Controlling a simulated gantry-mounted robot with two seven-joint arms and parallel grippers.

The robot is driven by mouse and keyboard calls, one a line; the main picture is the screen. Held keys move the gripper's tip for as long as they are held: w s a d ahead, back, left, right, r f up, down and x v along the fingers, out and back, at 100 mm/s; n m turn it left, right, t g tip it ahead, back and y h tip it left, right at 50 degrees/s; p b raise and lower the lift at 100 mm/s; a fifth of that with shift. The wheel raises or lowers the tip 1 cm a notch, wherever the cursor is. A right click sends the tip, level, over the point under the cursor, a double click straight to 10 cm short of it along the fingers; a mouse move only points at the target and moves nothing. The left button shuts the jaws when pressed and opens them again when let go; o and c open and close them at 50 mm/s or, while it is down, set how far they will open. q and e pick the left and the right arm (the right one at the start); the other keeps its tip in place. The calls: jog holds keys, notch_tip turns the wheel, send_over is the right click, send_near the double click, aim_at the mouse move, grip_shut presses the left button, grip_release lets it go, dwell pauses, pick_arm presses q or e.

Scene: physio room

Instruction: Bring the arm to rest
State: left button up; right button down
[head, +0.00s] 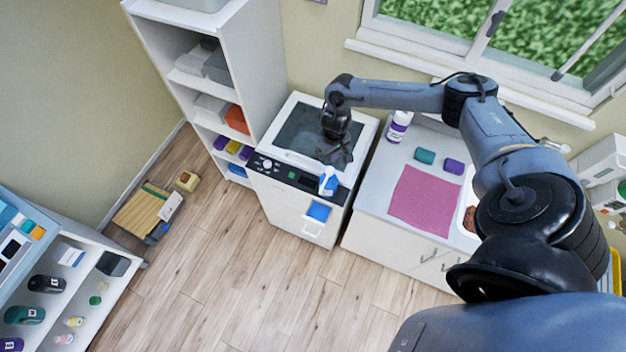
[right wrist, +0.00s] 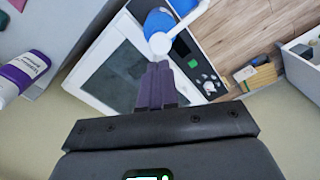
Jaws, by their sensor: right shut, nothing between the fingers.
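My right gripper (head: 335,153) hangs over the white cabinet unit (head: 279,216) with the dark framed panel on top, left of the counter. Its fingers are shut and empty; they also show closed together in the right wrist view (right wrist: 157,86). A blue and white bottle (head: 328,181) stands at the unit's front edge, just in front of the fingers. In the right wrist view the bottle (right wrist: 160,22) is beyond the fingertips, and I see no grip on it. My right arm reaches in from the lower right. My left gripper is not in view.
The counter on the right holds a pink cloth (head: 423,201), a white bottle with a purple label (head: 398,127), a teal roll (head: 425,156) and a purple roll (head: 454,166). A tall white shelf (head: 261,60) stands left of the unit. The wooden floor (head: 245,284) in front is clear.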

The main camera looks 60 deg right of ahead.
jog(key=shift+r, duration=0.35)
